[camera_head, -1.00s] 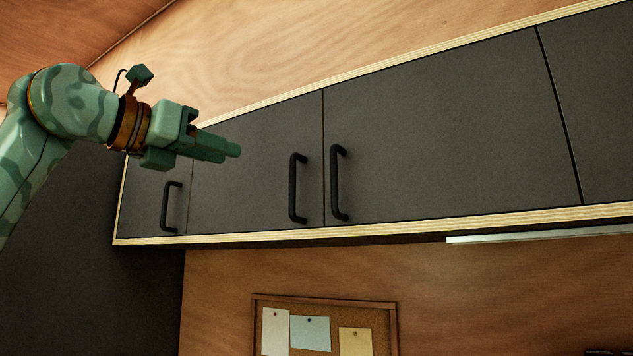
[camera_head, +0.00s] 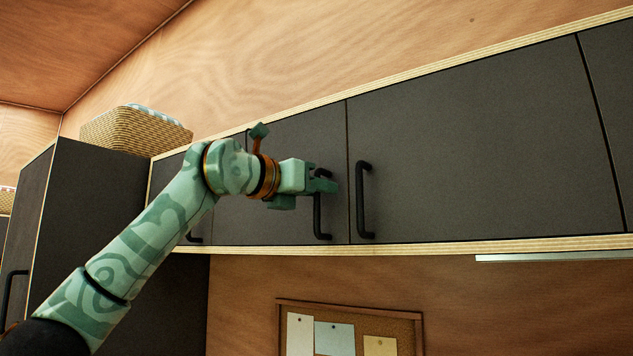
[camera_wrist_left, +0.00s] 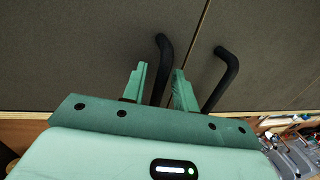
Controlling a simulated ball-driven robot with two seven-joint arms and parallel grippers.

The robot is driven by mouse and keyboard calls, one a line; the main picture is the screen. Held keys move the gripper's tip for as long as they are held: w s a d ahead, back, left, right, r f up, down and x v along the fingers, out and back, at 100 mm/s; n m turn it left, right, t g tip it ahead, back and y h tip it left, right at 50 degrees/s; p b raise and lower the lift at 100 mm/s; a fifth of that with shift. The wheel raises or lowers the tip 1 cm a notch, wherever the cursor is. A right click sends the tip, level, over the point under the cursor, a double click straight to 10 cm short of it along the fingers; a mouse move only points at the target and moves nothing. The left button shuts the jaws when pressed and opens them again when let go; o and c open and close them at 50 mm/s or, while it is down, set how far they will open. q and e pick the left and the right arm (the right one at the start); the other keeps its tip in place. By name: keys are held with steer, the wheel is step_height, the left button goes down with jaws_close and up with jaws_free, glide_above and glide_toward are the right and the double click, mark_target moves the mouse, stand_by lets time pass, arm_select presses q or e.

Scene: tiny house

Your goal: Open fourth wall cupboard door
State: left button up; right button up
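A row of dark grey wall cupboard doors runs across the head view. One door (camera_head: 285,150) has a black bar handle (camera_head: 318,215) near its right edge; it is shut. My left gripper (camera_head: 327,184) is at this handle's upper part. In the left wrist view the handle (camera_wrist_left: 164,55) lies between the two fingers (camera_wrist_left: 158,75), which are open with a gap around it. I cannot tell whether they touch it. The neighbouring door (camera_head: 480,150) to the right is shut; its handle (camera_head: 363,200) stands just outside the right finger. My right gripper is not in view.
A woven basket (camera_head: 130,130) stands on a tall dark cabinet (camera_head: 95,195) at the left. A cork board (camera_head: 400,326) with pinned notes hangs below the cupboards. A light strip (camera_head: 550,256) runs under the cupboards at the right.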

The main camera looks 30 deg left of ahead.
arm_select(q)
steer(key=shift+w, duration=0.15)
jaws_close()
